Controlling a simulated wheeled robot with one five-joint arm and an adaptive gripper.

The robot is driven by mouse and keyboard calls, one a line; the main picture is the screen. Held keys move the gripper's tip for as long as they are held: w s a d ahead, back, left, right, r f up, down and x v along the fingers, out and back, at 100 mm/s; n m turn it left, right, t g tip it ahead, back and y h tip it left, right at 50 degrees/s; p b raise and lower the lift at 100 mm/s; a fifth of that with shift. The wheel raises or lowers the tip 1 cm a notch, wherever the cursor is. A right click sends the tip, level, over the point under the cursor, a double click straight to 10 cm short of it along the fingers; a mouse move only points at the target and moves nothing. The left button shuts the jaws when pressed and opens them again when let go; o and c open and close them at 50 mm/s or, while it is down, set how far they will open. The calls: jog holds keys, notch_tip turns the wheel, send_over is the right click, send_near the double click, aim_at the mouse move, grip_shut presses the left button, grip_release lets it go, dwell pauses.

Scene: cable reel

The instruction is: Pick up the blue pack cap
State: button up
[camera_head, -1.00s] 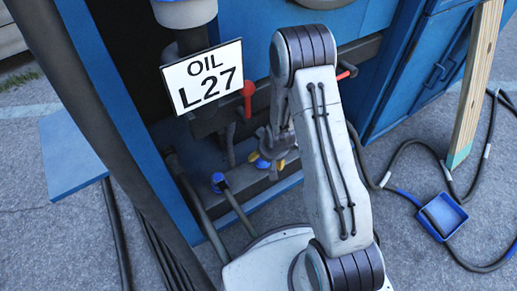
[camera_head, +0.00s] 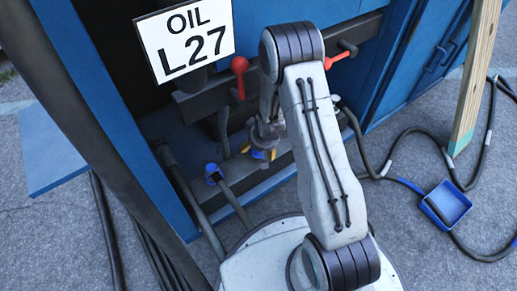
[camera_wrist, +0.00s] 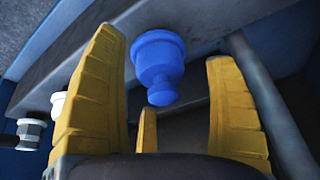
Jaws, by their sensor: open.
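The blue cap (camera_wrist: 158,58) is large in the wrist view, a rounded fitting with a narrower knob, set against a grey metal beam. My gripper (camera_wrist: 163,50) is open, with its yellow fingers to the left and right of the cap; no contact shows, and the depth between them is hard to tell. In the head view my gripper (camera_head: 260,153) is small and partly hidden by my arm, low at the blue cabinet. A bit of blue shows between its yellow fingers there, too small to identify surely.
A second blue fitting (camera_head: 212,171) caps a pipe left of my gripper. Red handles (camera_head: 239,65) and an OIL L27 sign (camera_head: 185,40) are above. White fittings (camera_wrist: 57,104) stand left of my fingers. A blue tray (camera_head: 446,204), cables and a wooden post (camera_head: 472,80) are at right.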

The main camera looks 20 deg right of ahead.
jog(key=shift+x, duration=0.75)
jog(key=shift+c, duration=0.2)
jog(key=shift+s, duration=0.1)
jog(key=c, duration=1.3)
jog(key=shift+o, duration=0.2)
jog(key=shift+r, duration=0.1)
